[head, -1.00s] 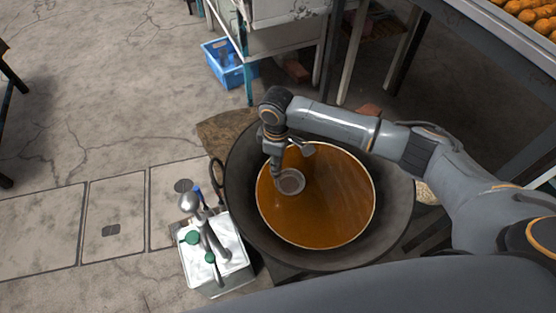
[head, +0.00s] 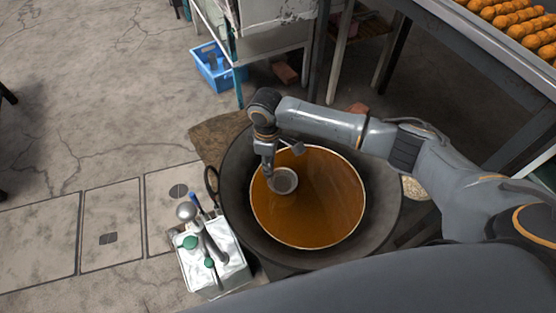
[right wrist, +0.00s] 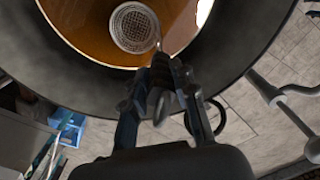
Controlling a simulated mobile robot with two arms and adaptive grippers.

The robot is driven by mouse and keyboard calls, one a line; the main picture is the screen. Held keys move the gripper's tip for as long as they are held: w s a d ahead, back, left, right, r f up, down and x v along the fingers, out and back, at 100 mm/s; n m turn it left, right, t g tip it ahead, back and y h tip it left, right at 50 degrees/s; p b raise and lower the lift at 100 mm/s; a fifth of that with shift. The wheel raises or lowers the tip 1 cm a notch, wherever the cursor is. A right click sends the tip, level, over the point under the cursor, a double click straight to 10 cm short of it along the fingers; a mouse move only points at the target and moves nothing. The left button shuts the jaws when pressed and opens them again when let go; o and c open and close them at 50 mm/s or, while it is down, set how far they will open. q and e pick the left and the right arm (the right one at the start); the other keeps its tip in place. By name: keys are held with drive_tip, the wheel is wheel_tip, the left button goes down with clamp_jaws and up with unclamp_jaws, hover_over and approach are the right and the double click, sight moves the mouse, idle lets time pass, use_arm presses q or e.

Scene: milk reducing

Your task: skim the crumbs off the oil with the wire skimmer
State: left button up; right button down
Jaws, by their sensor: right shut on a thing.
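The wire skimmer's round mesh basket (head: 284,181) is over the left part of the brown oil (head: 325,205) in the wide dark wok (head: 385,205). The basket also shows in the right wrist view (right wrist: 134,27), with its mesh looking empty. I cannot tell whether it touches the oil. My right gripper (head: 268,168) is at the oil's left edge, shut on the skimmer's handle; its dark fingers also show in the right wrist view (right wrist: 163,88). I cannot make out separate crumbs on the oil. My left gripper is not in view.
A metal container (head: 215,272) with a ladle (head: 186,211) and green-topped items stands left of the wok. The wok's ring handle (head: 211,182) juts out there. A blue crate (head: 213,72) is on the floor behind. Browned rolls (head: 520,25) lie on a table at top right.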

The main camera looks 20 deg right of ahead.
idle(0.5)
drive_tip(key=shift+d+r, duration=0.1)
drive_tip(key=shift+d, duration=0.1)
drive_tip(key=s+d+n+p, duration=0.2)
drive_tip(key=s+d+p, duration=0.3)
drive_tip(key=d, duration=0.4)
wheel_tip(320, 180, down, 7)
drive_tip(key=b, duration=0.7)
drive_tip(key=w+d+b, duration=0.5)
drive_tip(key=d+b, duration=0.1)
wheel_tip(320, 180, up, 7)
drive_tip(key=p, duration=0.8)
drive_tip(key=shift+w+n, duration=0.15)
drive_tip(key=shift+n, duration=0.15)
idle(0.5)
